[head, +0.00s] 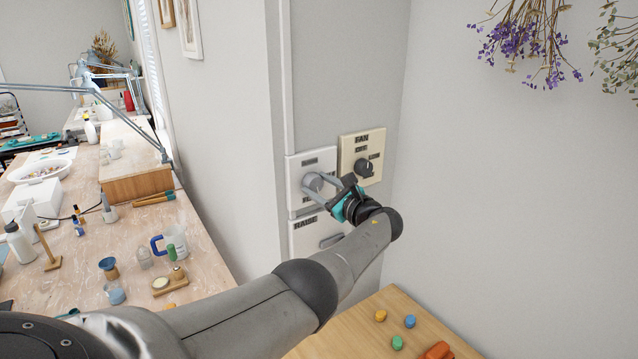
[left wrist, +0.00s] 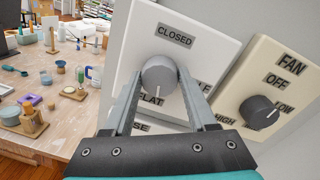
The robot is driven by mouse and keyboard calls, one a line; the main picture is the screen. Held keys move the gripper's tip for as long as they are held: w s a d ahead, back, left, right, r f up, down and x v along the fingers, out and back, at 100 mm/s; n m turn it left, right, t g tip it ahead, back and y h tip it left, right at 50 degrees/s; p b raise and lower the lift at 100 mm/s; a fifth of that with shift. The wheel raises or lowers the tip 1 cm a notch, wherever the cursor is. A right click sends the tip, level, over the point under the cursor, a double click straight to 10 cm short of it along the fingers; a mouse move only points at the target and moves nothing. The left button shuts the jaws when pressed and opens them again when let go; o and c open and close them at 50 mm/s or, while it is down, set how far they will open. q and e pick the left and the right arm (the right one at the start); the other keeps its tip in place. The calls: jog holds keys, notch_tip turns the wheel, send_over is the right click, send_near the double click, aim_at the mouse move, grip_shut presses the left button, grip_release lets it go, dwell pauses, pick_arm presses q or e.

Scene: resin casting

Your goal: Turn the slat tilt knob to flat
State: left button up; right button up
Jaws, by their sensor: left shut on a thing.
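The slat tilt knob (left wrist: 158,74) is a round grey knob on a white wall plate (left wrist: 200,42). It also shows in the head view (head: 312,182). The plate reads CLOSED above the knob and FLAT below it. A label at the right is partly hidden by a finger. A pale line on the knob's face points down, towards the FLAT label (left wrist: 150,99). My left gripper (left wrist: 160,78) is shut on the knob, one finger on each side; it also shows in the head view (head: 322,182). My right gripper is in neither view.
A cream FAN plate with a dark knob (head: 364,167) sits close at the right. A white plate marked RAISE (head: 308,236) is just below. A workbench (head: 60,280) with cups and bottles stands at the left, and a wooden table (head: 345,330) at the bottom right.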

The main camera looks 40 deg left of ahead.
pick_arm(q)
jog(key=shift+m, duration=1.2)
jog(key=shift+f, duration=0.1)
jog(key=o, duration=1.4)
jog(key=shift+c, duration=0.2)
jog(key=shift+d+p, duration=0.15)
jog(key=shift+p, duration=0.15)
jog(key=shift+d, duration=0.25)
jog(key=p+v, duration=0.1)
jog(key=v, duration=1.3)
jog(key=shift+s+d+p, duration=0.2)
jog(key=shift+d+p, duration=0.1)
jog(key=shift+p, duration=0.1)
